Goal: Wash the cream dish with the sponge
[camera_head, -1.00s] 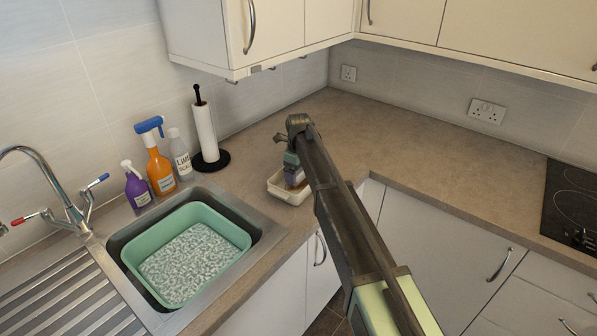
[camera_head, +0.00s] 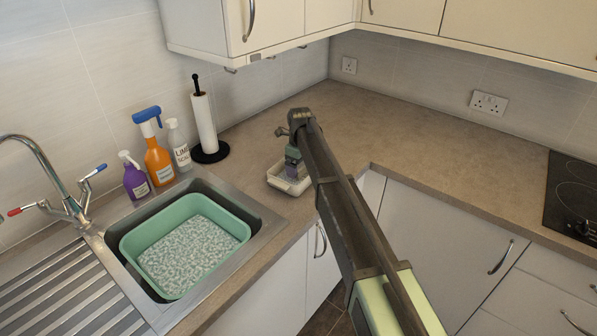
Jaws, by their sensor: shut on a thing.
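The cream dish (camera_head: 279,184) sits on the worktop right of the sink, near the front edge. My gripper (camera_head: 292,160) points down over the dish, with my arm coming in from the lower right. It is shut on the sponge (camera_head: 291,170), a small purple and teal block in or just above the dish. The arm hides part of the dish's right side, and I cannot tell how firmly the sponge touches the dish floor.
A green basin (camera_head: 187,243) of foamy water stands in the sink. Spray bottles (camera_head: 158,165) and a paper towel roll (camera_head: 204,124) stand behind. The worktop (camera_head: 400,130) to the right is clear up to the black hob (camera_head: 573,205). Wall cupboards hang above.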

